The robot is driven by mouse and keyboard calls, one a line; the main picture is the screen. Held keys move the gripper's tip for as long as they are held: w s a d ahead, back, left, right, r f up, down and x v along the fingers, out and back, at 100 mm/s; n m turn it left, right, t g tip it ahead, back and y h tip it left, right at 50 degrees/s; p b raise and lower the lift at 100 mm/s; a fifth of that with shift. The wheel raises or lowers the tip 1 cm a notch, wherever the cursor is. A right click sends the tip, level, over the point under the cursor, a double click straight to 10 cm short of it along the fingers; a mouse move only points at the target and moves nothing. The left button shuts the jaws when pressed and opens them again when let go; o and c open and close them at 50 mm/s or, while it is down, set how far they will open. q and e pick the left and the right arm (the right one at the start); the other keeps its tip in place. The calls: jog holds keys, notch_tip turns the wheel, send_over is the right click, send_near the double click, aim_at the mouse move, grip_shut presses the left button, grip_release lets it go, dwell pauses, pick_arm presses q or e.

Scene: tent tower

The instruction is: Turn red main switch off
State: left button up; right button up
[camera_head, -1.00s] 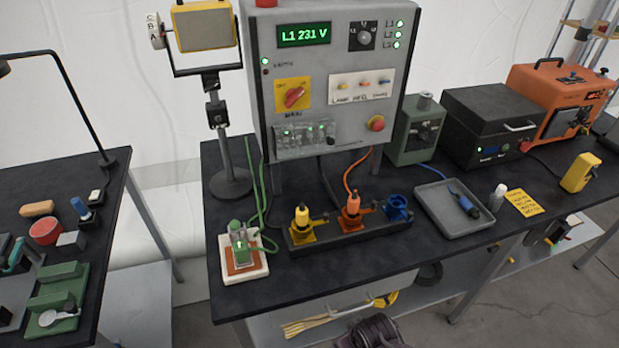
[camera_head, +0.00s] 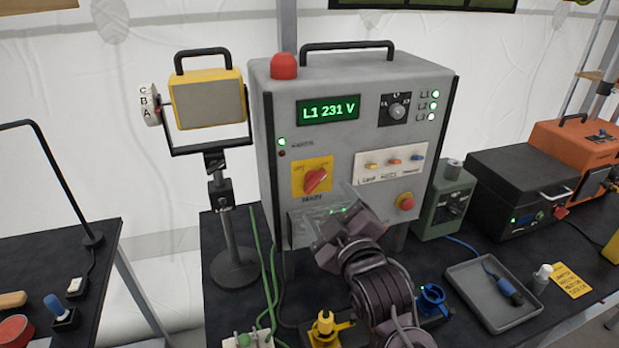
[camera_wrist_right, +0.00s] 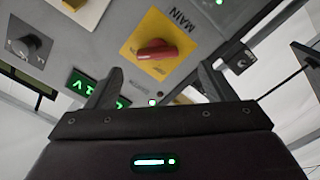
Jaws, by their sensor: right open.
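The red main switch (camera_head: 316,180) is a rotary knob on a yellow plate (camera_head: 299,184) on the front of the grey control box (camera_head: 276,125). Its handle is tilted, upper end to the right. The right wrist view shows the red knob (camera_wrist_right: 157,51) on its yellow plate (camera_wrist_right: 139,38), beyond the gap between my fingers. My right gripper (camera_head: 340,218) is in front of the box, below and right of the switch, apart from the knob. In the wrist view the gripper (camera_wrist_right: 160,82) is open and empty. My left gripper is out of view.
A green display (camera_head: 327,109) reads L1 231 V, and several green lamps are lit. A yellow lamp (camera_head: 208,99) on a stand is left of the box. A red emergency button (camera_head: 406,201) is right of my gripper. A grey tray (camera_head: 492,295) lies on the bench.

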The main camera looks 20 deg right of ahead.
aim_at(316, 184)
jog(key=w+p, duration=0.1)
jog(key=w, duration=0.1)
jog(key=w+r+p, duration=0.1)
jog(key=w, duration=0.1)
jog(key=shift+w+a, duration=0.15)
jog(key=shift+w, duration=0.25)
jog(key=shift+w+f+p, duration=0.25)
jog(key=shift+w+p, duration=0.05)
jog(key=shift+w, duration=0.45)
jog(key=shift+s, duration=0.1)
jog(key=c, duration=1)
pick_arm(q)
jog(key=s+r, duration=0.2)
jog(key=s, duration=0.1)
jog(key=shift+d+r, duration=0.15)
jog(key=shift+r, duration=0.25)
